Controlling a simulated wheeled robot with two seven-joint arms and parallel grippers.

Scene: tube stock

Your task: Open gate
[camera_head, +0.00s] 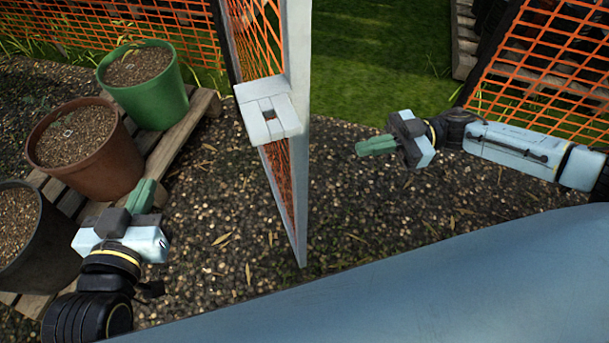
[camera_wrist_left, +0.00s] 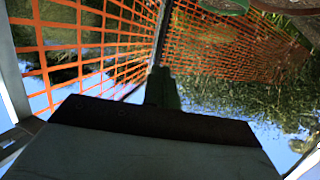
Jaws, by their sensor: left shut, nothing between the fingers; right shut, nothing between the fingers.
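The gate (camera_head: 297,120) has a pale metal frame with orange mesh and a light latch box (camera_head: 268,110) on it. It stands swung open, seen nearly edge-on in the middle of the head view, with a grassy gap to its right. My left gripper (camera_head: 141,193) is shut and empty, left of the gate and apart from it, near the pots. In the left wrist view my left gripper (camera_wrist_left: 162,88) points towards orange mesh. My right gripper (camera_head: 374,145) is shut and empty, right of the gate, its green fingers pointing left towards it without touching.
A green pot (camera_head: 150,92), a brown pot (camera_head: 80,160) and a dark pot (camera_head: 30,250) stand on a wooden pallet (camera_head: 190,125) at left. Orange mesh fence (camera_head: 550,75) is at right. Grass (camera_head: 375,60) lies beyond the gap, and gravel (camera_head: 235,240) is clear around the gate.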

